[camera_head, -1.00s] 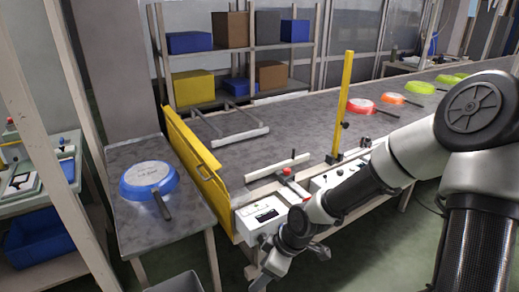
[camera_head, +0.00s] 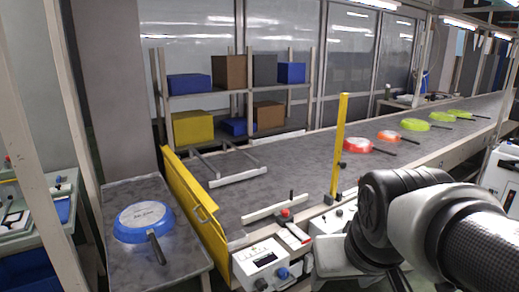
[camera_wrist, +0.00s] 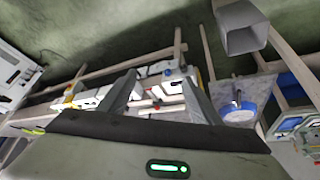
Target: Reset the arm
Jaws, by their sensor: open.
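My arm (camera_head: 400,215) is folded in at the lower right of the head view, in front of the conveyor. My gripper (camera_wrist: 160,80) shows in the wrist view with its two fingers spread and nothing between them. In the head view the gripper is mostly hidden behind the arm or cut off by the frame's lower edge. A blue pan (camera_head: 130,226) lies upside down on the grey side table (camera_head: 187,262) at the left, apart from my arm. It also shows in the wrist view (camera_wrist: 232,115), right of the fingers.
The conveyor (camera_head: 285,178) carries a red pan (camera_head: 357,145), an orange pan (camera_head: 389,136) and several green ones. A yellow gate (camera_head: 195,205), a yellow post (camera_head: 340,150) and a control box (camera_head: 262,264) stand along its near end. A grey bin (camera_wrist: 241,40) shows in the wrist view.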

